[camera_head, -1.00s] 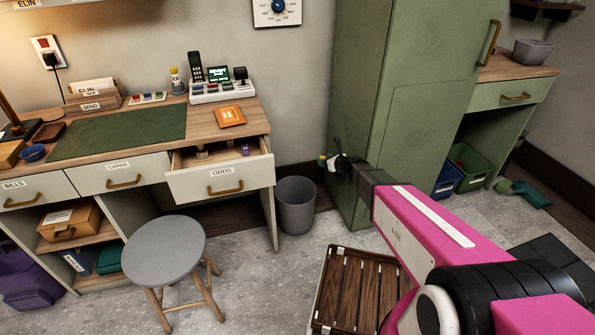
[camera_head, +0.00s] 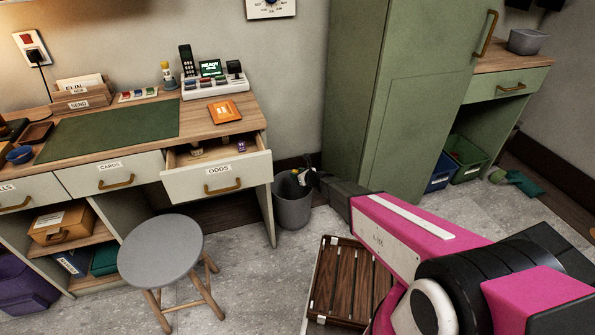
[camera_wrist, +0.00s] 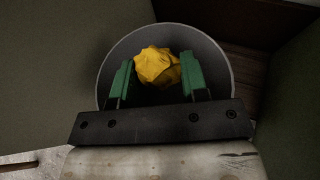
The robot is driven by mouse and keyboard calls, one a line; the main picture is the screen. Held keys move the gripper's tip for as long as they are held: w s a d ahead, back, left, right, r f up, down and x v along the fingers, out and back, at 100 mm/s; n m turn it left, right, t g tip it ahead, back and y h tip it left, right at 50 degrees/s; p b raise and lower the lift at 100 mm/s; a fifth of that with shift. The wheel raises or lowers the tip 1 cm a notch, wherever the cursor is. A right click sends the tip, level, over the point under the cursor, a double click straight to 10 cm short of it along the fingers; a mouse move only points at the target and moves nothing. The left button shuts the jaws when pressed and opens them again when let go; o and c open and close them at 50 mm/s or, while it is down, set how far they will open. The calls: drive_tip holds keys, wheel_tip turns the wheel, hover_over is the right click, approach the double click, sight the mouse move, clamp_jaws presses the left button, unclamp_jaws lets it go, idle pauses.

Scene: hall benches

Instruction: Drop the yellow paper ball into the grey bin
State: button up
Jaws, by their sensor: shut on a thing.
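The yellow paper ball (camera_wrist: 158,66) is between the green fingers of my gripper (camera_wrist: 158,80) in the wrist view. My gripper is shut on it. In that view the ball lies in front of the open mouth of the grey bin (camera_wrist: 220,75), with the rim showing around it. In the head view the grey bin (camera_head: 292,207) stands on the floor between the desk and the green cabinet. My gripper (camera_head: 304,176) is small there, over the bin's top right side. The ball is hard to make out in the head view. The exact height above the rim cannot be told.
The desk (camera_head: 225,125) with its open ODDS drawer (camera_head: 220,180) is left of the bin. The tall green cabinet (camera_head: 400,100) is right of it.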

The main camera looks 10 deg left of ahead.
drive_tip(key=shift+f, duration=0.7)
drive_tip(key=o, duration=1)
drive_tip(key=shift+c, duration=0.2)
drive_tip(key=v, duration=1.1)
drive_tip(key=shift+f, duration=0.1)
